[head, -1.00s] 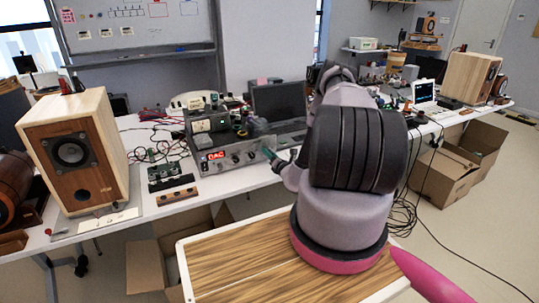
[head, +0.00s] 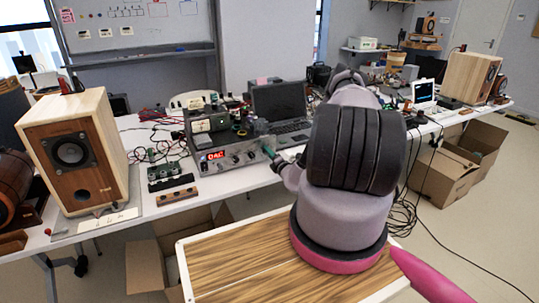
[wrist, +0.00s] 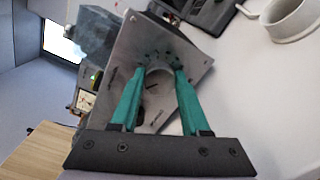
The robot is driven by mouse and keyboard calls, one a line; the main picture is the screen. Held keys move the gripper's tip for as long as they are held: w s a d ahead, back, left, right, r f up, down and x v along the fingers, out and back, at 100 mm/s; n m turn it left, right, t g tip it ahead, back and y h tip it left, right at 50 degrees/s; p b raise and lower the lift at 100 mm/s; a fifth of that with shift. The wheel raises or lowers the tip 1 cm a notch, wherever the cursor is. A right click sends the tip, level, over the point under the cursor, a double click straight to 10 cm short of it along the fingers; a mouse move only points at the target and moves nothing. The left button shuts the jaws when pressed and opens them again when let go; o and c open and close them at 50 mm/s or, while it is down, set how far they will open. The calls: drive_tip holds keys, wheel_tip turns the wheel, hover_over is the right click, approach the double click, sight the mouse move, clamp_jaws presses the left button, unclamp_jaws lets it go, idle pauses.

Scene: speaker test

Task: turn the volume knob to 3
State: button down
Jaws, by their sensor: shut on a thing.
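The silver amplifier (head: 228,158) stands on the white bench, with a red lit display (head: 213,156) and several knobs on its front. My gripper (head: 268,150) is at the right end of that front panel. The panel looks tilted in that view. The knob's pointer and scale are too small to read, and my arm hides part of the area to the right.
A wooden speaker (head: 75,155) stands at the left and another (head: 468,78) at the far right. An open laptop (head: 282,108) is behind the amplifier. Small circuit boards (head: 167,176) lie left of it. A white ring-shaped object (wrist: 288,18) shows in the wrist view.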

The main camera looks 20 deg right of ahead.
drive_tip(key=shift+s+f, duration=0.1)
drive_tip(key=shift+f, duration=0.05)
drive_tip(key=shift+c, duration=1.9)
unclamp_jaws()
drive_tip(key=s, duration=1)
drive_tip(key=shift+s+d, duration=0.2)
drive_tip(key=shift+s, duration=0.15)
